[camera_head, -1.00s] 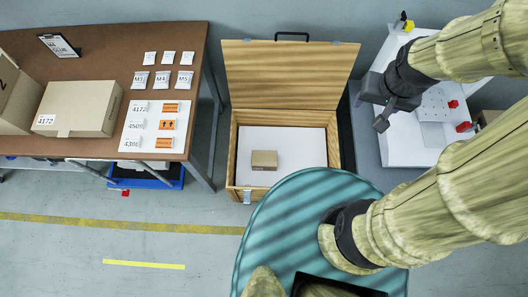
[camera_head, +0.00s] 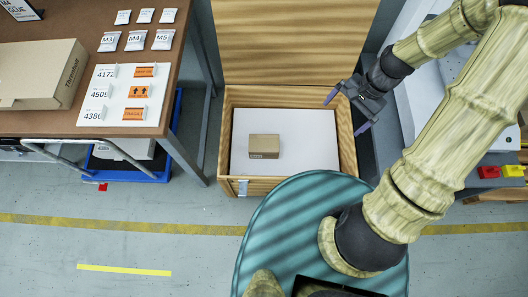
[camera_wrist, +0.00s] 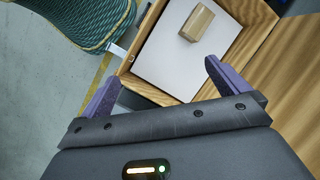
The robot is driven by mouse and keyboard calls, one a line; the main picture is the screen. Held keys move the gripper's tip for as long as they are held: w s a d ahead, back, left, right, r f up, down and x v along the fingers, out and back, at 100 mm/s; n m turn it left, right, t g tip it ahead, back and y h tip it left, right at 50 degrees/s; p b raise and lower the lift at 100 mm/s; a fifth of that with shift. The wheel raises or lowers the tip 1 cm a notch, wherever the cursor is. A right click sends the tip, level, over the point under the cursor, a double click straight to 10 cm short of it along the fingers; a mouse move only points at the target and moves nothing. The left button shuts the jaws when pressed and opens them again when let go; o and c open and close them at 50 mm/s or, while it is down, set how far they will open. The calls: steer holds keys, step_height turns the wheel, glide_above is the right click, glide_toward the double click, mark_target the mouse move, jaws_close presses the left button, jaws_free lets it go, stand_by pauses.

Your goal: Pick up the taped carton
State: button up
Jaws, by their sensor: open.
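A small brown carton (camera_head: 264,147) lies in the open wooden crate (camera_head: 226,150), on its white floor, left of the middle. It also shows in the wrist view (camera_wrist: 197,22), with a lighter strip along its top. My gripper (camera_head: 347,110) is open and empty at the crate's right rim, to the right of the carton and apart from it. In the wrist view my gripper's two purple fingers (camera_wrist: 160,84) are spread wide, with the crate's rim and floor beyond them. I cannot tell from the head view how high my gripper is above the rim.
The crate's lid (camera_head: 292,42) stands open at the back. A brown table (camera_head: 40,122) at left bears a larger carton (camera_head: 45,78), several labelled packets and a label board (camera_head: 112,92). A white-topped bench (camera_head: 430,90) stands at right.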

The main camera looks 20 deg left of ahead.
steer(key=w+a+f+m+g+y+b, duration=0.1)
steer(key=a+f+m+y+b, duration=0.1)
steer(key=f+b, duration=0.65)
steer(key=w+a+f+m+g+y+b, duration=0.1)
steer(key=a+f+m+y+b, duration=0.3)
steer(key=f, duration=0.8)
steer(key=m+t+y+b, duration=0.1)
steer(key=m+y+b, duration=0.25)
steer(key=b, duration=0.85)
glide_toward(271, 143)
steer(key=v, duration=0.6)
steer(key=shift+n, duration=0.25)
steer(key=b+x, duration=0.6)
steer(key=x, duration=0.6)
steer(key=shift+f, duration=0.15)
steer(key=shift+a, duration=0.2)
